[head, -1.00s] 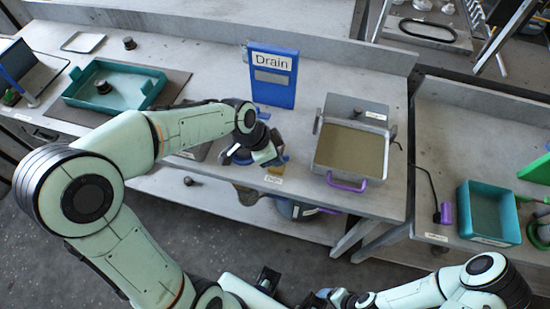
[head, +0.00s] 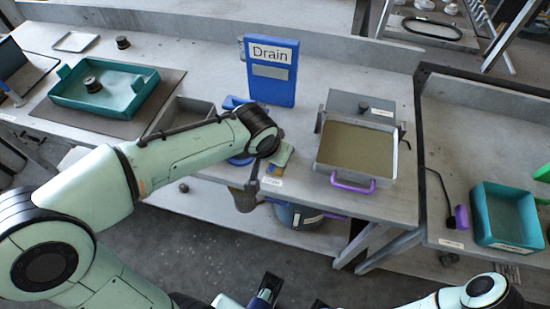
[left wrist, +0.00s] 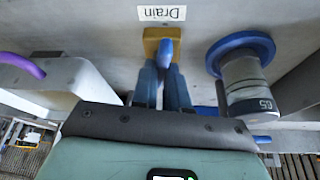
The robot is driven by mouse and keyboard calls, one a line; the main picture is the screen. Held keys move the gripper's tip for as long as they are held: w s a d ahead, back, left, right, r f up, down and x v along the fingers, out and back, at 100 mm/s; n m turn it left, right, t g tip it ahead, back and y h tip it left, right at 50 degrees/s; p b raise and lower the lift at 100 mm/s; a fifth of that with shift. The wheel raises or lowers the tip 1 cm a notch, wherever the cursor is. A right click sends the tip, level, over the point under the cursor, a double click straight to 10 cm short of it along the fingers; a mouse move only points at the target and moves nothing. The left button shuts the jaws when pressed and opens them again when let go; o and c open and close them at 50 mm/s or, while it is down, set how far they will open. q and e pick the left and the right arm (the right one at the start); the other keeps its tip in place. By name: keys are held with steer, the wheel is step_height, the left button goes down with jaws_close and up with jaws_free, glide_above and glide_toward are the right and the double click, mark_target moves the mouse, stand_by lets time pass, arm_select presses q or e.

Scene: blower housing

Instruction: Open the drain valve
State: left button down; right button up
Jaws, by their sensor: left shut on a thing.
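The drain valve shows in the left wrist view as a yellow block (left wrist: 151,40) with a blue handle (left wrist: 166,50), beside an upside-down "Drain" label (left wrist: 161,13). My left gripper (left wrist: 164,72) is shut on the blue handle, its two blue fingers close around it.
A blue-ringed cylinder (left wrist: 245,85) stands close beside the left gripper. A grey pan (head: 355,150) with a purple handle (head: 352,184) is right of the valve. A blue "Drain" board (head: 270,72) stands behind. A teal tray (head: 62,102) is at left, a teal bin (head: 506,215) at right.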

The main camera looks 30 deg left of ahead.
arm_select(q)
steer(key=shift+n, duration=0.4)
steer(key=c, duration=1.1)
jaws_free()
steer(key=shift+c, duration=0.2)
steer(key=p+v, duration=0.1)
steer(key=v, duration=1.2)
steer(key=shift+d+r+p, duration=0.2)
steer(key=shift+d+p, duration=0.05)
steer(key=shift+p, duration=0.1)
